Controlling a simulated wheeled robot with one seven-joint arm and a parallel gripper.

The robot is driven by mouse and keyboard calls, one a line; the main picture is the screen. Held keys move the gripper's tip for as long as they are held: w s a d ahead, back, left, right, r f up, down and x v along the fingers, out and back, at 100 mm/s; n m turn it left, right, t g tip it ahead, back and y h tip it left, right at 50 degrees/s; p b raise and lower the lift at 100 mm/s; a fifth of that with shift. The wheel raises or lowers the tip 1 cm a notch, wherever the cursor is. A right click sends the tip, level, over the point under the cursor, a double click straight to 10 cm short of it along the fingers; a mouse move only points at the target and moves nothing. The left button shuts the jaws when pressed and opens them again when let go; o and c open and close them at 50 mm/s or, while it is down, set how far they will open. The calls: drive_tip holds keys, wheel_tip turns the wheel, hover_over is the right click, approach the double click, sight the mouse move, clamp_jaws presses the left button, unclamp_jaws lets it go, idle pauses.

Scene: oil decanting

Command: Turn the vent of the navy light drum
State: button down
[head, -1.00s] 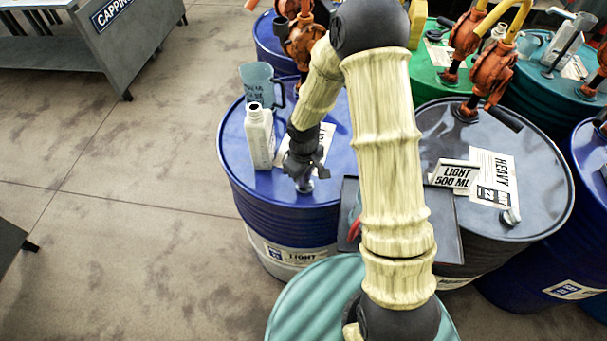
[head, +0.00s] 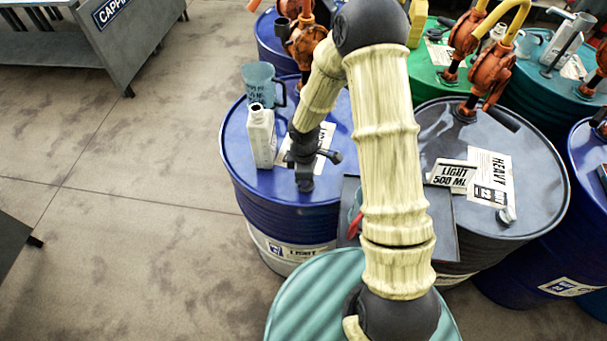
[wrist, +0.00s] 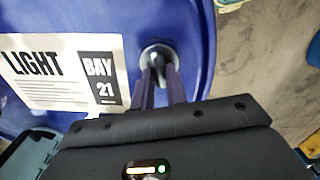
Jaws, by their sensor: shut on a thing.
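The navy light drum (head: 235,150) stands left of centre in the head view, and its blue top with a "LIGHT BAY 21" label (wrist: 62,72) fills much of the wrist view. My gripper (head: 304,186) reaches down to the near part of the drum's top. In the wrist view its two fingers (wrist: 160,75) are shut on the vent (wrist: 158,55), a small round grey fitting beside the label. The fingers partly hide the vent, and I cannot tell how far it is turned.
A white bottle (head: 261,138) and a blue-grey jug (head: 257,85) stand on the drum's left side. An orange pump (head: 305,42) rises behind. A dark drum (head: 535,170) with a "LIGHT 500 ML" card (head: 452,174) stands to the right. Open floor (head: 110,200) lies left.

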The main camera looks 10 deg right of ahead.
drive_tip(key=shift+w, duration=0.1)
idle(0.3)
drive_tip(key=c, duration=1.4)
unclamp_jaws()
drive_tip(key=shift+r, duration=0.1)
wheel_tip(320, 180, up, 17)
drive_tip(key=shift+r, duration=0.15)
drive_tip(key=s+d+r+m+t, duration=0.2)
drive_tip(key=s+d+m, duration=0.6)
drive_tip(key=s+m, duration=0.4)
drive_tip(key=m, duration=0.4)
drive_tip(key=shift+d+r+m+t, duration=0.3)
drive_tip(key=shift+r, duration=0.1)
